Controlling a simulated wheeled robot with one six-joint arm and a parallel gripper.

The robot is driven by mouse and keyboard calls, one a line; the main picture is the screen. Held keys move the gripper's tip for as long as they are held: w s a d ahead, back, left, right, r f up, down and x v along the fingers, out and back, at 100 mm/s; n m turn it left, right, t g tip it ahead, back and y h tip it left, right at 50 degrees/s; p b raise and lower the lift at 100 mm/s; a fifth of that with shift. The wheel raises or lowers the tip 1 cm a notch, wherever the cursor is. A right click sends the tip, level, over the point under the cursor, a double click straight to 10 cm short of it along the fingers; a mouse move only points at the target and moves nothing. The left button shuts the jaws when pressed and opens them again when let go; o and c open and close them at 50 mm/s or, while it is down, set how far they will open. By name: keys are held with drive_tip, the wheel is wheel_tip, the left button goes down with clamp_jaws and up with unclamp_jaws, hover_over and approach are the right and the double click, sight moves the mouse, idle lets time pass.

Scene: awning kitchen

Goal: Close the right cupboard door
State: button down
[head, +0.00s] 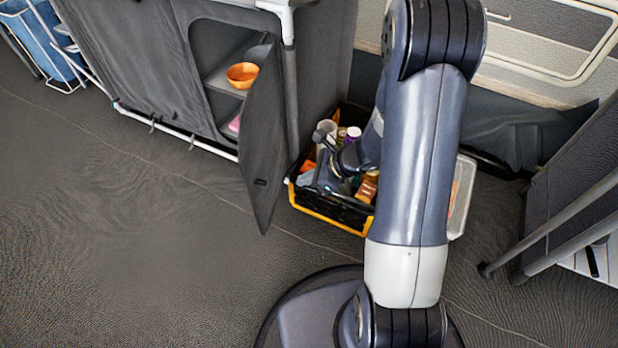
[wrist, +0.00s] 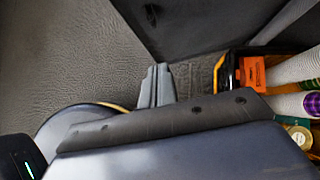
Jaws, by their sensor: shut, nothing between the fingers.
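The right cupboard door (head: 266,140) is a dark grey fabric panel. It stands open, swung out from the right side of the cupboard opening, with a small dark tab low on it. In the wrist view, the dark panel (wrist: 200,22) at the top appears to be this door. My gripper (head: 322,178) is to the right of the door, above the crate, and partly hidden by my arm. In the wrist view my gripper (wrist: 157,84) has its fingers together with nothing between them. A gap shows between the fingers and the panel.
A black and yellow crate (head: 330,221) with bottles and packets stands on the floor right of the door. An orange bowl (head: 242,75) sits on a shelf inside the cupboard. A grey-legged piece of furniture (head: 560,225) stands at right. The floor left of the door is clear.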

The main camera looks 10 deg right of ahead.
drive_tip(key=w+a+f+b, duration=0.2)
drive_tip(key=w+a+f, duration=0.1)
drive_tip(key=a, duration=0.4)
drive_tip(key=shift+a+f, duration=0.15)
drive_tip(key=shift+f, duration=0.35)
drive_tip(key=shift+w, duration=0.1)
